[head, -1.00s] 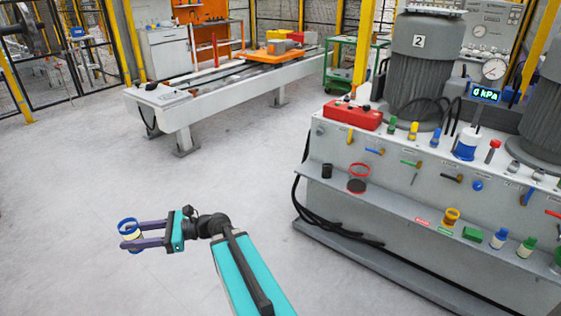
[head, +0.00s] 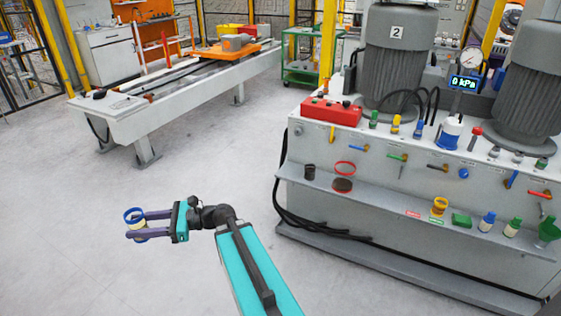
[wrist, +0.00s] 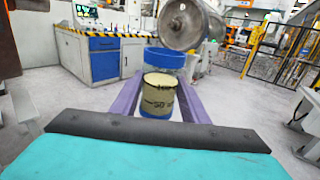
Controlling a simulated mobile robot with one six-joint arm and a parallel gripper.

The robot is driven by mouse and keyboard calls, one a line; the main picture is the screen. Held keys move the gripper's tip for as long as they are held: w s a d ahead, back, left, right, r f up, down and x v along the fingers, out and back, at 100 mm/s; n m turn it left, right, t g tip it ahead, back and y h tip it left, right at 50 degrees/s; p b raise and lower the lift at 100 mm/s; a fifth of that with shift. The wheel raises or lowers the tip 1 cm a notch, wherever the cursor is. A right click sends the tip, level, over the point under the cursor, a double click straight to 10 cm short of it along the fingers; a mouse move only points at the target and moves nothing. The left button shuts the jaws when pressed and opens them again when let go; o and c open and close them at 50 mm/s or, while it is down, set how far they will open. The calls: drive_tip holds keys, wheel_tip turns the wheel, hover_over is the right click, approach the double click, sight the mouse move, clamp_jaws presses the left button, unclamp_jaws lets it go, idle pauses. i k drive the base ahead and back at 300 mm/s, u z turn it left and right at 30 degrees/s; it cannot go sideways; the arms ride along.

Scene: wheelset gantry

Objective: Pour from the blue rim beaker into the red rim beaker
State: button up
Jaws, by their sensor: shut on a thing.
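The blue rim beaker (head: 133,218) is held between the two purple fingers of my gripper (head: 138,226), over open floor at the left of the head view. It looks upright. In the wrist view the beaker (wrist: 158,96) shows a clear wall under a blue rim, a pale yellow part with dark scale marks, and a blue base. The red rim beaker (head: 343,178) stands on the grey bench's front shelf, right of my gripper and well apart from it. It is clear, with a red ring at the top and something dark at its bottom.
A small dark cup (head: 310,172) stands just left of the red rim beaker. A yellow ring-shaped piece (head: 439,206), a green block (head: 461,220) and small bottles sit farther right on the shelf (head: 385,198). Coloured valve handles stick out above it. Floor between is clear.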

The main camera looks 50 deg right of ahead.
sight(345, 172)
drive_tip(key=z, duration=0.65)
drive_tip(key=i, duration=1.05)
drive_tip(key=z, duration=0.55)
